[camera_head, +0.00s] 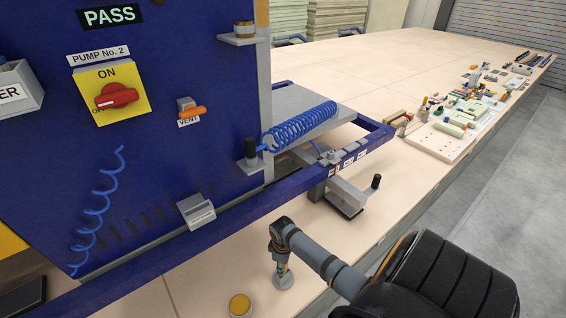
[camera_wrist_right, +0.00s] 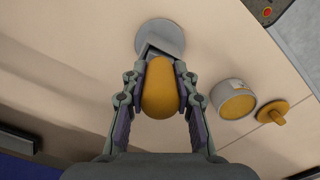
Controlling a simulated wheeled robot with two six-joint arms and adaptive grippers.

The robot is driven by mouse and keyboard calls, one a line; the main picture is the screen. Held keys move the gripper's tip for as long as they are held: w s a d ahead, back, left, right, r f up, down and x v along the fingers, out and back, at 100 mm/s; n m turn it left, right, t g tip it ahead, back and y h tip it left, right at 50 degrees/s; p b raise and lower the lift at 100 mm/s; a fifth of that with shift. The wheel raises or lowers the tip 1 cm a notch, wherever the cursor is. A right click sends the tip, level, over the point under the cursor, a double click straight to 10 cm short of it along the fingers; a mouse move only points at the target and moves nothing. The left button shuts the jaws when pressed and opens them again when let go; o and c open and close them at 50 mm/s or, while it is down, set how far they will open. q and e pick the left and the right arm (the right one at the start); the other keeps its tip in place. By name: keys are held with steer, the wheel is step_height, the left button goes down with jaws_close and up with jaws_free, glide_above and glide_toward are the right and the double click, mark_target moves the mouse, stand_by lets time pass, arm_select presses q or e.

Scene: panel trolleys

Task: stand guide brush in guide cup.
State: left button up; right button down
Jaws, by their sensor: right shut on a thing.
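My right gripper (camera_wrist_right: 162,80) is shut on a rounded orange-yellow piece (camera_wrist_right: 160,92), which I take as the guide brush. A dark square part shows at its far end, over a grey disc (camera_wrist_right: 173,31) on the table. Whether it touches the disc cannot be told. In the head view my right gripper (camera_head: 283,268) points down at this disc (camera_head: 284,281). A short grey cup-like cylinder with a yellow top (camera_wrist_right: 236,98) stands beside the gripper; it also shows in the head view (camera_head: 240,306). Which of disc and cylinder is the guide cup is unclear. My left gripper is out of view.
An orange knob-like piece (camera_wrist_right: 272,113) is beside the cylinder. A blue panel trolley (camera_head: 150,170) with a protruding frame rail (camera_head: 245,213) stands close behind the gripper. Many small parts (camera_head: 465,110) lie at the far right. The table's right edge is near my arm.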

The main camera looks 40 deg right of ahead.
steer(key=shift+f, duration=0.25)
steer(key=c, duration=1)
jaws_free()
steer(key=shift+o, duration=0.2)
steer(key=shift+r, duration=0.3)
step_height(320, 180, up, 12)
steer(key=shift+w+f, duration=0.1)
steer(key=shift+f, duration=0.15)
